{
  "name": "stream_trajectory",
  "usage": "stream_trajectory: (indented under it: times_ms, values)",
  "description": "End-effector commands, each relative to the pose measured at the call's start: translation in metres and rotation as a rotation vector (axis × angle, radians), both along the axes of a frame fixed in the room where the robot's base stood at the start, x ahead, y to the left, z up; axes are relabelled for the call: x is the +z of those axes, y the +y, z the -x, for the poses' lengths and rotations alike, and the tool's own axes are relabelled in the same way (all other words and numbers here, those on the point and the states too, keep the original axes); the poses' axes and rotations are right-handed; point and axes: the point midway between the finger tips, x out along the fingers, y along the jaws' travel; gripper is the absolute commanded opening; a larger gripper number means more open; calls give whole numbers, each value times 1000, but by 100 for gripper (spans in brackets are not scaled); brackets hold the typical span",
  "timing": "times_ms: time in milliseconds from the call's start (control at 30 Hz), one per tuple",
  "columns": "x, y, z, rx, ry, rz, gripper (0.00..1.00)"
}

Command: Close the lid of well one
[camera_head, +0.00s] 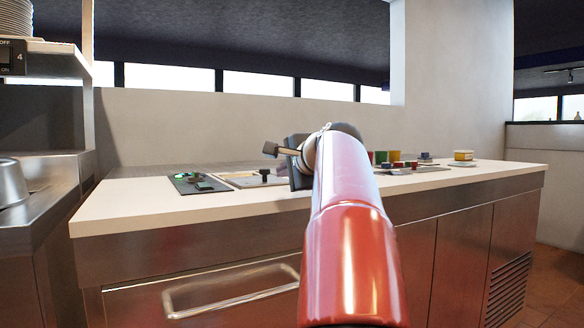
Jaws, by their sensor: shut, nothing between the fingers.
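A dark rectangular well or lid (187,184) with small green and dark pieces on it is set in the counter, left of my arm. Next to it is a pale flat panel (240,180) with a dark handle-like piece (264,173). No label shows which one is well one, and lid positions are hard to make out. My gripper (268,149) is shut and empty, pointing left above the pale panel. My red and white arm hides the counter to the right of it.
The white counter (130,198) has free room at its left end. Several small colored containers (393,157) and a bowl-like item (463,156) stand at the right. A drawer handle (230,290) projects below. A metal shelf unit (60,66) stands at the left.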

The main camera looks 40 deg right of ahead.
Motion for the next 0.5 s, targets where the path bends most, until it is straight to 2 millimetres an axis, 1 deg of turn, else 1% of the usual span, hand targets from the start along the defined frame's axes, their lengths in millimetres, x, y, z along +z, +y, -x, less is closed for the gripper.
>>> stream_trajectory:
  times_ms: [33, 100, 200, 300, 500]
  values:
    - [-4, -3, -11, 1, 2, -1, 0]
    - [-8, -5, -23, 3, 2, -1, 0]
    - [-5, -9, -39, 2, 0, 0, 0]
    - [-5, -12, -49, 1, 1, 0, 0]
    - [-6, -14, -58, 0, 1, 2, 0]
